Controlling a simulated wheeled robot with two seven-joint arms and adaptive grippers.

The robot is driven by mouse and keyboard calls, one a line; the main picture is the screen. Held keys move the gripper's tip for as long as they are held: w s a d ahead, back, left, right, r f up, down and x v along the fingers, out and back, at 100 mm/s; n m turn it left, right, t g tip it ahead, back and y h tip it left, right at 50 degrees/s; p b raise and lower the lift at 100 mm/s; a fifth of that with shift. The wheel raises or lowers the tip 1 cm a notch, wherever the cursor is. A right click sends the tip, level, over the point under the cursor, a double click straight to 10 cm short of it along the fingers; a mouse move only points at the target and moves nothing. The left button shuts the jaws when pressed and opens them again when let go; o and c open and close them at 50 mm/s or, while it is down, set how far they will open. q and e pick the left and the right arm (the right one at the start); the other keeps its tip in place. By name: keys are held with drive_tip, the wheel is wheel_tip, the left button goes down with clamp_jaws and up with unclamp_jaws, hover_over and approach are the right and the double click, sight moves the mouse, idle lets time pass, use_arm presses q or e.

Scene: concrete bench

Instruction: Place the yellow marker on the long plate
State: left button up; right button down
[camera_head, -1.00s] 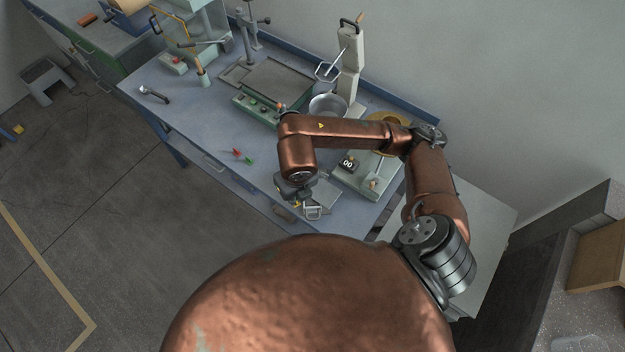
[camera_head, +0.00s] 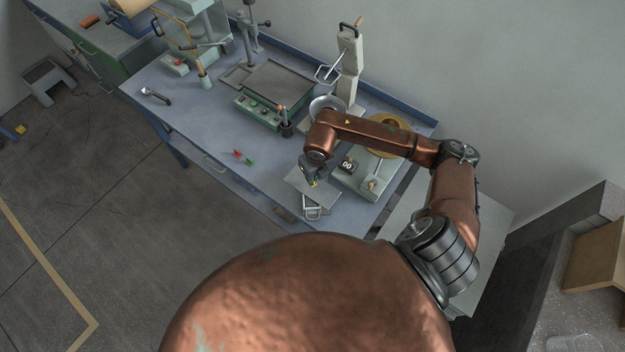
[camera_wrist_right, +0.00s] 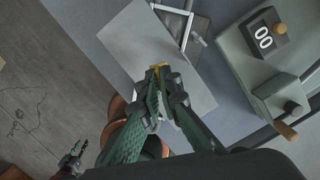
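The yellow marker (camera_wrist_right: 160,67) shows as a short yellow piece between the fingertips of my right gripper (camera_wrist_right: 160,78) in the right wrist view. The fingers are closed around it and hide most of it. In the head view, the right gripper (camera_head: 312,180) is over the long plate, with a bit of yellow at its tip. The long plate (camera_head: 297,182) is flat, grey and rectangular. It fills the upper middle of the wrist view (camera_wrist_right: 115,40), below the gripper. Whether the marker touches the plate is unclear. Part of what looks like my left gripper (camera_wrist_right: 75,157) shows at the wrist view's lower left.
A metal frame (camera_head: 312,213) lies against the plate's near end. Right of the plate stands a pale device with a "00" counter (camera_head: 347,166). A red piece (camera_head: 237,154) and a green piece (camera_head: 250,161) lie left on the blue bench, with clear surface around them.

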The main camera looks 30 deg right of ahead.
drive_tip(key=shift+f, duration=0.95)
drive_tip(key=shift+f, duration=0.1)
drive_tip(key=c, duration=2.6)
unclamp_jaws()
drive_tip(key=shift+f, duration=0.1)
drive_tip(key=shift+c, duration=0.2)
drive_tip(key=o, duration=0.5)
drive_tip(key=shift+c, duration=0.2)
drive_tip(key=shift+r, duration=0.2)
drive_tip(key=r, duration=0.4)
drive_tip(key=s+r, duration=0.1)
drive_tip(key=r, duration=0.3)
drive_tip(key=s+r+b, duration=0.1)
drive_tip(key=r, duration=0.3)
drive_tip(key=shift+f, duration=0.1)
